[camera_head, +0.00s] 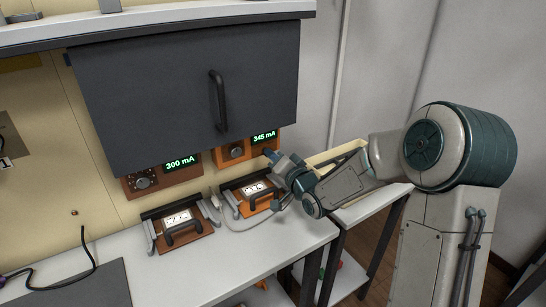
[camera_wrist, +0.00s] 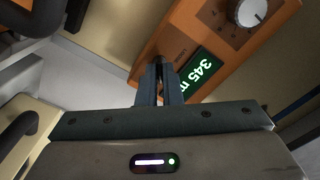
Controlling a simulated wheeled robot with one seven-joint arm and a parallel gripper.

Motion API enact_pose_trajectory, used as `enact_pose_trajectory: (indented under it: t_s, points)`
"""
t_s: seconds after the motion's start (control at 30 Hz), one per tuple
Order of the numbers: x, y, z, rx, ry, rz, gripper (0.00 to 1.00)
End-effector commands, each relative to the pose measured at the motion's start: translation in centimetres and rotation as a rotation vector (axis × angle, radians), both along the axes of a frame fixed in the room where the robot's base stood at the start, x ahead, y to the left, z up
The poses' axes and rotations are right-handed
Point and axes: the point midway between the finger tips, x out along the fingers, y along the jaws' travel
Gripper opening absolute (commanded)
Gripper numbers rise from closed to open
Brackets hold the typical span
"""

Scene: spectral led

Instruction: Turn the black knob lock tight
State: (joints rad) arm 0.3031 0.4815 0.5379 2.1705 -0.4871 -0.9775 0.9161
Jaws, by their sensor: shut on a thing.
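My gripper (camera_wrist: 159,74) reaches the orange panel (camera_wrist: 205,38) of the right-hand unit, the one reading 345 mA. In the wrist view its two fingers are nearly together at the panel's edge, beside the green display (camera_wrist: 196,72). A small dark piece (camera_wrist: 158,61) shows between the fingertips; it seems to be the black knob lock, mostly hidden by the fingers. In the head view my gripper (camera_head: 271,155) is just below the right-hand display (camera_head: 264,136). How far the lock is turned cannot be seen.
A silver dial (camera_wrist: 248,12) sits on the same panel, apart from the fingers. A dark cabinet door (camera_head: 190,95) with a black handle (camera_head: 218,100) hangs above. A 300 mA unit (camera_head: 142,179) stands left. Two framed devices (camera_head: 182,240) (camera_head: 233,187) sit on the white bench (camera_head: 230,262).

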Motion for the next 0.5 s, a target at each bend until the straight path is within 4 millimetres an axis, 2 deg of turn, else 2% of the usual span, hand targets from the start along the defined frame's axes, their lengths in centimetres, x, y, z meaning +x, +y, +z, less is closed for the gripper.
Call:
enact_pose_trajectory:
  t_s: [0.03,0.13,0.5]
  points:
    - [-0.04,0.01,-0.13,0.000,0.003,0.000,0.00]
    - [-0.04,0.01,-0.13,0.000,0.003,0.000,0.27]
    - [-0.36,-0.28,-0.05,-0.002,0.001,-0.001,0.27]
